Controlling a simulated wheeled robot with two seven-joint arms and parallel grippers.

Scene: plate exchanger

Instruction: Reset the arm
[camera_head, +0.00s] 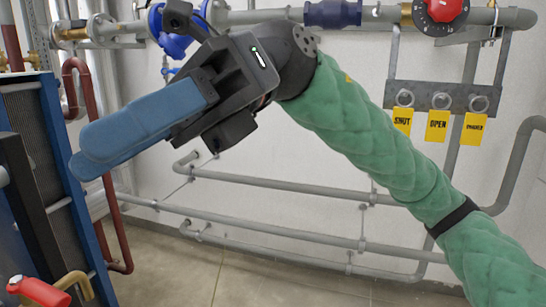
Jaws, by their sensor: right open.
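My right arm in its green padded sleeve (365,135) comes in from the lower right and reaches up across the view. My right gripper (82,152) is at the upper left, with its blue fingers pointing left and slightly down. The fingers are seen side-on and overlap, so the gap between them is mostly hidden. The gripper is open, and no object shows between the fingers. It appears in front of the wall pipes and the plate exchanger's blue frame (62,160); I cannot tell the distance. My left gripper is not in view.
A red dial (441,8) and a dark blue fitting (332,13) sit on the upper pipe. Yellow tags (438,125) hang from a bracket at right. Grey pipes (290,187) run low along the wall. A red valve handle (38,291) is at lower left. The floor (270,280) is clear.

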